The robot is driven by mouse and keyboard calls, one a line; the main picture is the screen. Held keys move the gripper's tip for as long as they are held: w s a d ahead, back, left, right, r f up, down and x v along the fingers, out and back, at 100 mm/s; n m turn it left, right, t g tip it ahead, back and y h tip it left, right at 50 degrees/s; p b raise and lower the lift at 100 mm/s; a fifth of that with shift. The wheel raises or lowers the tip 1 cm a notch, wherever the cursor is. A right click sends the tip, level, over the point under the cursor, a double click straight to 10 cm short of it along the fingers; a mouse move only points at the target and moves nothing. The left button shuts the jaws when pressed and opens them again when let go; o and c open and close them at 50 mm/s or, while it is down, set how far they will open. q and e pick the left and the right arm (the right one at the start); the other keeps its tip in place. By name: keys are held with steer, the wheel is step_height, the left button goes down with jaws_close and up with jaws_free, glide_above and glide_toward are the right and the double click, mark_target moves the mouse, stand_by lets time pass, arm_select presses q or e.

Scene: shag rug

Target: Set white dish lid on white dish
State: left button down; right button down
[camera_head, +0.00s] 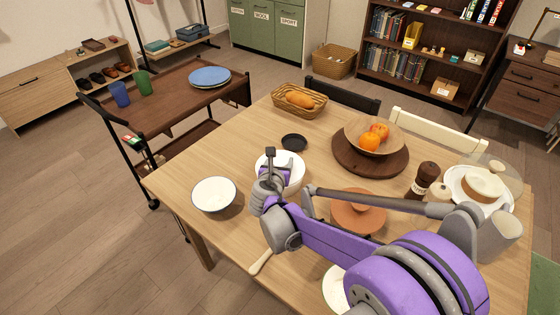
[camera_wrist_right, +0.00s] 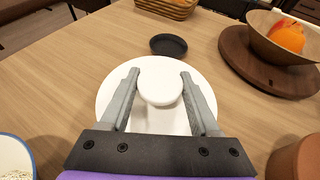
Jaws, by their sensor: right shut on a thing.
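The white dish lid (camera_wrist_right: 110,96) is a wide white disc with a round white knob (camera_wrist_right: 160,86), seen in the wrist view. My right gripper (camera_wrist_right: 160,78) has a finger on each side of the knob and is shut on it. In the head view, my right gripper (camera_head: 276,174) is over a round white shape (camera_head: 296,168) on the table, partly hidden by the gripper. This seems to be the lid with the white dish at or under it. I cannot tell whether the lid touches the dish. My left gripper is not in view.
A dark-rimmed white bowl (camera_head: 214,194) stands left of the gripper. A small black dish (camera_head: 294,142) lies behind it. A terracotta pot (camera_head: 358,214) and a fruit bowl on a round wooden board (camera_head: 345,158) stand to the right. A bread basket (camera_head: 284,106) is at the back.

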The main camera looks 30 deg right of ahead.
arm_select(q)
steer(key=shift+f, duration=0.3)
arm_select(e)
steer(key=shift+f, duration=0.4)
steer(key=shift+c, duration=2)
jaws_free()
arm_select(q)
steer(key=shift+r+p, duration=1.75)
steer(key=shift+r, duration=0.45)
arm_select(e)
steer(key=v, duration=1.1)
arm_select(q)
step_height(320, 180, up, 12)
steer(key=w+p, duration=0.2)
steer(key=p, duration=0.8)
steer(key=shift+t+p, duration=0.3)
steer(key=shift+p, duration=0.05)
arm_select(e)
steer(key=s+a+r+m+g+y, duration=0.2)
steer(key=s+a+m+y, duration=0.2)
steer(key=s+m, duration=0.6)
steer(key=s+a+r+m+g+y, duration=0.3)
steer(key=s+m, duration=0.8)
steer(key=m, duration=0.6)
steer(key=shift+a+r+m+y, duration=0.15)
steer(key=shift+a+m+y, duration=0.25)
steer(key=shift+a+y, duration=0.4)
